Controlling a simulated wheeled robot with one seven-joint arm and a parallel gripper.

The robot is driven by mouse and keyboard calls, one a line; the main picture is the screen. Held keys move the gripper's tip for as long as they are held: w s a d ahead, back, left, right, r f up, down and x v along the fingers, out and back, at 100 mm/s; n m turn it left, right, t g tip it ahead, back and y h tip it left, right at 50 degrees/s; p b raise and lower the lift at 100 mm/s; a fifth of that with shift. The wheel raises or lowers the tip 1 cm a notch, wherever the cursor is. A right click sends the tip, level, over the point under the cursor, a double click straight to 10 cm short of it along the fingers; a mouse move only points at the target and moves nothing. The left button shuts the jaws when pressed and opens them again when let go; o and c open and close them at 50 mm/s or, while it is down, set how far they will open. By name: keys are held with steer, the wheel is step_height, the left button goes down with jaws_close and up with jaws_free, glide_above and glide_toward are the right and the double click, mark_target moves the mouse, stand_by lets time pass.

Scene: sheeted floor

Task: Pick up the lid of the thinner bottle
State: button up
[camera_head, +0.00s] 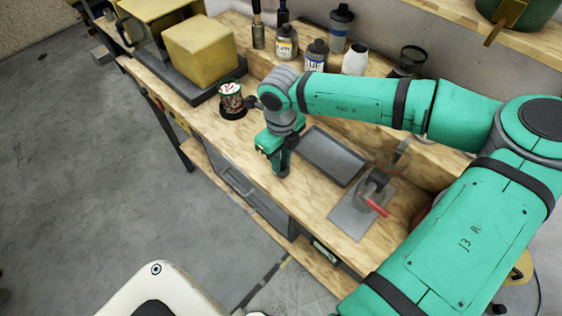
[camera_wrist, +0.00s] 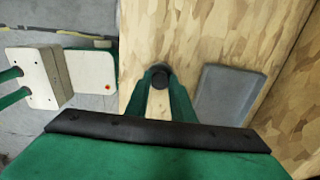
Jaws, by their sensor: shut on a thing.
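My gripper (camera_head: 281,168) points down over the wooden bench, in front of the grey tray. In the wrist view my gripper (camera_wrist: 160,78) is shut on a small dark round piece that looks like a lid (camera_wrist: 159,79). In the head view I cannot make this piece out between the fingers. Several bottles stand at the back of the bench: one with a yellow label (camera_head: 286,44), one with a blue label (camera_head: 316,56), a taller blue-grey one (camera_head: 340,28) and a white one (camera_head: 355,58) with no dark cap showing. I cannot read which is the thinner.
A grey tray (camera_head: 331,155) lies right of my gripper; it also shows in the wrist view (camera_wrist: 226,95). A vise-like tool with a red handle (camera_head: 372,200) sits on the right.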

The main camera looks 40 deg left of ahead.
steer(key=shift+r, duration=0.75)
steer(key=s+a+r, duration=0.1)
steer(key=s+r, duration=1)
steer(key=s, duration=0.3)
